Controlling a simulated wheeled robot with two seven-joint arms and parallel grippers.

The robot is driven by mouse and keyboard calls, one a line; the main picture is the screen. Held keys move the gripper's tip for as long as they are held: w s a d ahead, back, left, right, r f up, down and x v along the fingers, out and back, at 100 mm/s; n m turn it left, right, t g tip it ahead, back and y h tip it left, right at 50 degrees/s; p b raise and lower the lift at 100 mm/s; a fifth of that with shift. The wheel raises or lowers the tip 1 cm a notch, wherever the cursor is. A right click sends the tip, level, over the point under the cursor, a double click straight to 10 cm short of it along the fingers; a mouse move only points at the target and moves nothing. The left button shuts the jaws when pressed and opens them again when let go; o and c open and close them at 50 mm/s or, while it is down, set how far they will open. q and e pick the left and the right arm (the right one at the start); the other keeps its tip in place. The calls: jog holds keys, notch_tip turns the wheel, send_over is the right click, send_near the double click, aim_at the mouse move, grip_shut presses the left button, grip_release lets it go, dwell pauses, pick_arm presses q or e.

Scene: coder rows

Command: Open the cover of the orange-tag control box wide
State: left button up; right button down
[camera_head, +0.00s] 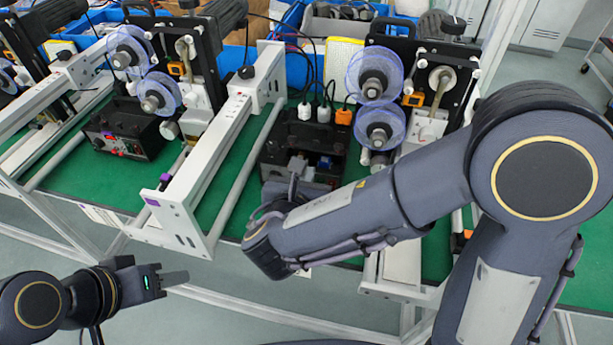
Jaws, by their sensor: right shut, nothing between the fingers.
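A black control box (334,170) stands on the green table top in the middle, under several white plugs and one orange plug. My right forearm and wrist hide its front and lower part, so how far its cover is open cannot be told. My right gripper (293,178) is shut and empty, at the left front of this box; whether it touches the cover is unclear. My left gripper (172,279) is in front of the table at the lower left, apart from everything, seen side-on. A second black control box (122,132) with red buttons stands further left.
Machines with blue translucent reels (375,72) stand behind the boxes. A white rail frame (215,165) with a purple tag runs between the two boxes. Blue bins (240,60) lie behind. Open floor lies in front of the table.

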aim_at(317, 150)
jog(key=x, duration=0.7)
jog(key=shift+d+r+g+p, duration=0.1)
jog(key=shift+r+g+p, duration=0.2)
jog(key=shift+p, duration=0.55)
jog(key=shift+w+r+p, duration=0.15)
jog(key=shift+p, duration=0.4)
jog(key=r+g+p, duration=0.1)
jog(key=p, duration=0.1)
jog(key=g+p, duration=0.1)
jog(key=p, duration=0.2)
jog(key=w+r+g+y+p, duration=0.1)
jog(key=p, duration=0.1)
jog(key=shift+w+d+r, duration=0.1)
jog(key=shift+d+r, duration=0.15)
jog(key=shift+r, duration=0.05)
jog(key=shift+w+g+p, duration=0.25)
jog(key=shift+g+p, duration=0.25)
jog(key=shift+p, duration=0.25)
jog(key=shift+w+d+r, duration=0.1)
jog(key=shift+w, duration=0.2)
jog(key=shift+r, duration=0.1)
